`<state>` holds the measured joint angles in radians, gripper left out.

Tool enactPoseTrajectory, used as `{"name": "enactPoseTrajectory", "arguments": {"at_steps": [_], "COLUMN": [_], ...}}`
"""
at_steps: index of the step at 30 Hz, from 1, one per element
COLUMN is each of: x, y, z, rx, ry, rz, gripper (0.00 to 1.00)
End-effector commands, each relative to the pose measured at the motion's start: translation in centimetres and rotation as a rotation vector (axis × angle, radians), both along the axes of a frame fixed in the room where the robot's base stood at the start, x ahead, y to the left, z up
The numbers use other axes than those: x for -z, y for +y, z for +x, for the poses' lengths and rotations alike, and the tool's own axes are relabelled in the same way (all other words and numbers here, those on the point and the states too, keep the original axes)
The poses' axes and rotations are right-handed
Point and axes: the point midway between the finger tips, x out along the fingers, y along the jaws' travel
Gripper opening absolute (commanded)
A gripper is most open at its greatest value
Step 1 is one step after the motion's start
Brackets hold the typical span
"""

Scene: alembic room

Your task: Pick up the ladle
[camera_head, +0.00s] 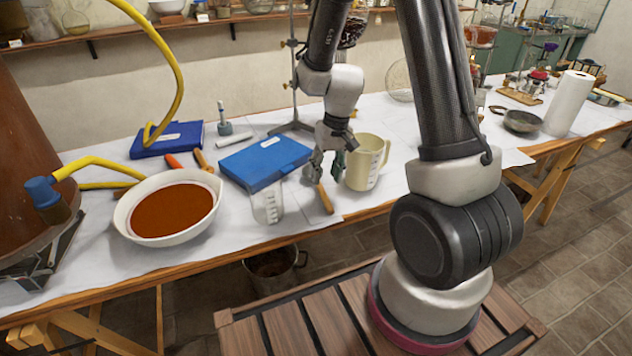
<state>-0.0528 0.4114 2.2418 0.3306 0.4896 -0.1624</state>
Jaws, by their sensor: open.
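My gripper (328,168) points down over the front part of the white-covered table, with its fingers apart. Just below it lies a tool with a wooden handle (326,199), which looks like the ladle. The handle points toward the table's front edge. Its grey head end is close to my fingers and partly hidden by them, so I cannot tell whether they touch. A cream measuring jug (366,165) stands right beside my gripper on the right.
A blue box (265,162) and a clear beaker (267,205) stand left of my gripper. A white bowl of reddish-brown stuff (127,214) is further left. A paper roll (568,104) and dark pan (522,122) are at right. A metal pot (290,276) is below the table.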

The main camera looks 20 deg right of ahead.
Motion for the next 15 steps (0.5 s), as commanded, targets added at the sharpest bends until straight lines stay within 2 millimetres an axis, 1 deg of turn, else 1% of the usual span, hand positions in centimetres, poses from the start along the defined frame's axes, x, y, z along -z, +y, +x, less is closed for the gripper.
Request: {"name": "enactPoseTrajectory", "arguments": {"at_steps": [8, 12, 15], "x": [3.6, 5.9, 6.9], "y": [0.1, 0.1, 0.3], "z": [-0.3, -0.5, -0.4], "rx": [-0.007, -0.007, -0.007], "ry": [0.004, 0.004, 0.002], "rz": [-0.002, -0.002, -0.002], "gripper": [0.43, 0.43, 0.43]}}
